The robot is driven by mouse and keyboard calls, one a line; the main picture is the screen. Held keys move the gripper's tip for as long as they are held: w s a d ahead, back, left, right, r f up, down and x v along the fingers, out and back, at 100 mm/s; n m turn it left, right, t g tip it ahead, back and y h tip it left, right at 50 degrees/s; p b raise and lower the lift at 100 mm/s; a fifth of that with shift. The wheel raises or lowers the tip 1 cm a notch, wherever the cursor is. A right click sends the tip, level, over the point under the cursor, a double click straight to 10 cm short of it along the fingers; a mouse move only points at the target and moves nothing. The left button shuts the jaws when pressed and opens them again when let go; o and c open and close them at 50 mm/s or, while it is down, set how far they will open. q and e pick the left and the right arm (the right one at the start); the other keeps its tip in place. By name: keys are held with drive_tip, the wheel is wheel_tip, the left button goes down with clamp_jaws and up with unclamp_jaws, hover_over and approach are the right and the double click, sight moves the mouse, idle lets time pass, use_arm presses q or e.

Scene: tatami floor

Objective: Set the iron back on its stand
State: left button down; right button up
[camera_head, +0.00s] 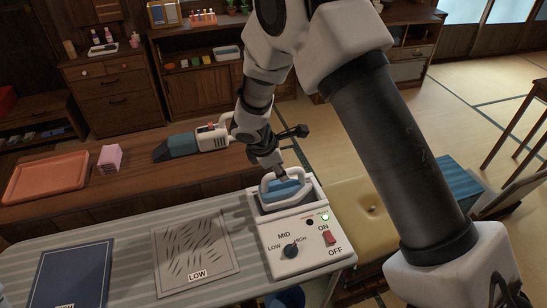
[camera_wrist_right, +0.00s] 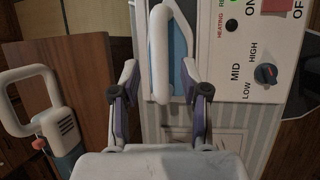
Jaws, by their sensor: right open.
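The iron (camera_head: 287,189), with a blue body and a white loop handle, sits in the recess of its white stand (camera_head: 300,262) on the ironing board. The stand has a dial, a red ON/OFF switch and a lit green light. My right gripper (camera_head: 277,170) is at the handle. In the right wrist view, the fingers of the right gripper (camera_wrist_right: 163,95) are open on either side of the iron's handle (camera_wrist_right: 160,55), with a gap on both sides. The stand's panel (camera_wrist_right: 245,85) is to the right. My left gripper is not in view.
The striped ironing board (camera_head: 130,250) holds a grey cloth marked LOW (camera_head: 196,250) and a dark blue cloth (camera_head: 62,275). A handheld vacuum (camera_head: 195,142), a pink box (camera_head: 110,158) and an orange tray (camera_head: 47,178) are on the wooden table behind. A yellow cushioned seat (camera_head: 350,215) is right of the stand.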

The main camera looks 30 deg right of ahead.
drive_tip(key=v, duration=0.8)
drive_tip(key=shift+r, duration=0.2)
drive_tip(key=shift+a, duration=0.1)
